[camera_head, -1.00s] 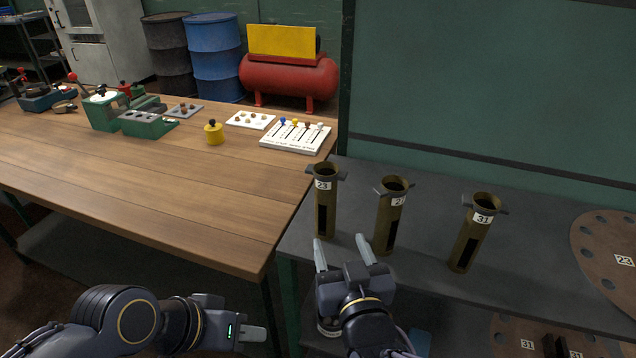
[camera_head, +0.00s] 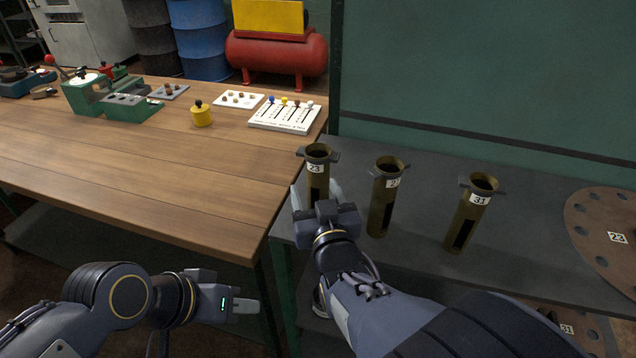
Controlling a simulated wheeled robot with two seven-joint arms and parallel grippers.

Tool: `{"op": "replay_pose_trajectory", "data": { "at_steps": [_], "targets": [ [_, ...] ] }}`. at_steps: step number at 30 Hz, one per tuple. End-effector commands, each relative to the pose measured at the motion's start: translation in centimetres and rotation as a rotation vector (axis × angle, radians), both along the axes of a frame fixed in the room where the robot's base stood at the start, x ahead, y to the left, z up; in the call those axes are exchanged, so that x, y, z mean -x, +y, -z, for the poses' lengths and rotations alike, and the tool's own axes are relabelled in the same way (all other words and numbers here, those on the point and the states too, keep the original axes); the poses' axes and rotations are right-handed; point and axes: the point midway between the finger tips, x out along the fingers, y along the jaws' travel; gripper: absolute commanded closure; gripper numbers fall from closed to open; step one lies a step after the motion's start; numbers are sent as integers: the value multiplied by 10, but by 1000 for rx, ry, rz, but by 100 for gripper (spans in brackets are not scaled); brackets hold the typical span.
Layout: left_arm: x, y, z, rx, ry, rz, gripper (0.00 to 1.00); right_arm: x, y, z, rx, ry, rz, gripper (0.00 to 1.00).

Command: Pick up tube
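Three olive-brown tubes stand upright on the grey shelf. The left tube (camera_head: 316,172) is labelled 23, the middle tube (camera_head: 385,212) has a partly readable label, and the right tube (camera_head: 468,222) is labelled 31. Each has a flared top with side lugs and a dark slot. My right gripper (camera_head: 316,194) is open, with one finger on either side of the tube labelled 23. The hand hides that tube's lower part, and I cannot tell whether the fingers touch it. My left gripper (camera_head: 246,306) is low, in front of the wooden table, seen side-on with its finger gap hidden.
The wooden table (camera_head: 140,165) on the left carries green fixtures (camera_head: 110,97), a yellow weight (camera_head: 201,115) and a white board with coloured knobs (camera_head: 285,115). A round brown plate with holes (camera_head: 603,228) lies at the right. A green panel (camera_head: 480,80) stands behind the tubes.

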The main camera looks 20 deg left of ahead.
Motion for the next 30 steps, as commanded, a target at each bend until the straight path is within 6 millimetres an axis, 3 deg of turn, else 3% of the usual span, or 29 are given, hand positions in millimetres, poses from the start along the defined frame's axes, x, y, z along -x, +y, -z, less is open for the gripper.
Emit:
{"op": "replay_pose_trajectory", "data": {
  "at_steps": [2,15,23,30],
  "targets": [
    [0,0,0,0,0,0,64,0,0,0,0,0,0,41],
    [0,0,0,0,0,0,64,0,0,-1,0,-1,0,95],
    [0,0,0,0,0,0,64,0,0,-2,-2,-1,0,95],
    [0,0,-5,0,0,0,64,0,0,-25,-6,-3,0,95]
  ]
}}
